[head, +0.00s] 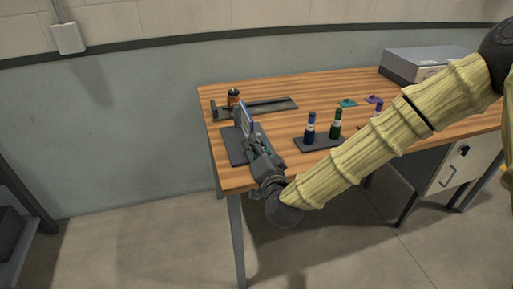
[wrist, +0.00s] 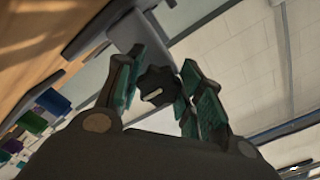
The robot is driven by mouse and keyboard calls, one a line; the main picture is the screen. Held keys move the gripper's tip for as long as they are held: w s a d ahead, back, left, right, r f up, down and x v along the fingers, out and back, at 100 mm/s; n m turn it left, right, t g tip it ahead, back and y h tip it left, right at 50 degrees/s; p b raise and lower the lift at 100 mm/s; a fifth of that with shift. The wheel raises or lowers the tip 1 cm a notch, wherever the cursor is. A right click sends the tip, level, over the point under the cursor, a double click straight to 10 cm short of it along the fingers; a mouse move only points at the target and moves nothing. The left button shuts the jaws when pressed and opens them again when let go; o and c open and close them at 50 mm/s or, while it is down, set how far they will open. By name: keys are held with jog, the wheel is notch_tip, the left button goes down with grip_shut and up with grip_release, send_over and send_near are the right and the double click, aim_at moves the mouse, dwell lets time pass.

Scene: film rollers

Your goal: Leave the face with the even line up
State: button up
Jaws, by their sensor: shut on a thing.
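A thin panel (head: 245,119) with a pale face and a blue edge stands tilted up over a dark base plate (head: 234,152) at the table's left end. No line on its faces can be made out. My gripper (head: 257,150) is at the panel's near side. In the wrist view, my gripper (wrist: 160,84) has its teal-padded fingers on either side of a dark lobed knob (wrist: 153,82) with a pale mark, and is shut on it. A grey part (wrist: 128,32) shows beyond the knob. The fingers partly hide the panel's lower end in the head view.
Small teal (head: 347,103) and purple (head: 373,99) pieces and a grey box (head: 418,62) are farther right.

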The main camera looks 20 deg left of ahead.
jog(key=shift+f, duration=0.1)
jog(key=o, duration=1)
jog(key=v, duration=1.2)
